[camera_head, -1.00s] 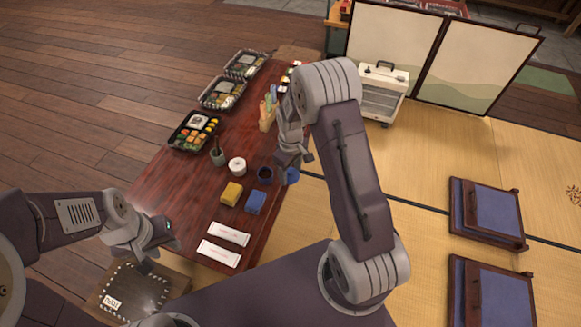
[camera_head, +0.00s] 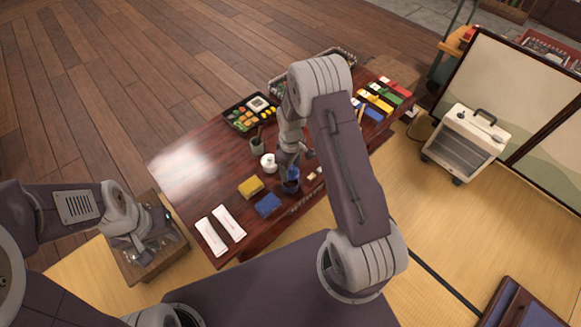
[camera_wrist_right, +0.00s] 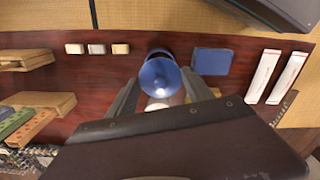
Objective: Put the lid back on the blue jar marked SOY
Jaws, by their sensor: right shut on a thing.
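My right gripper (camera_head: 289,164) is shut on a round blue lid (camera_wrist_right: 161,78), which shows between the two fingers in the right wrist view. The blue jar (camera_head: 291,185) stands on the dark red table under my right gripper. In the right wrist view the jar's rim (camera_wrist_right: 157,54) shows just behind the lid, mostly covered by it. I cannot tell whether the lid touches the jar. The SOY mark is not readable. My left gripper (camera_head: 148,246) is low at the left, over a small wooden stand; its jaws are too small to judge.
Close to the jar are a white jar (camera_head: 268,163), a blue block (camera_head: 268,205) and a yellow block (camera_head: 251,187). Two white packets (camera_head: 229,223) lie near the table's front edge. Several small pale blocks (camera_wrist_right: 96,49) sit beside the jar. A lunch box (camera_head: 249,113) stands farther back.

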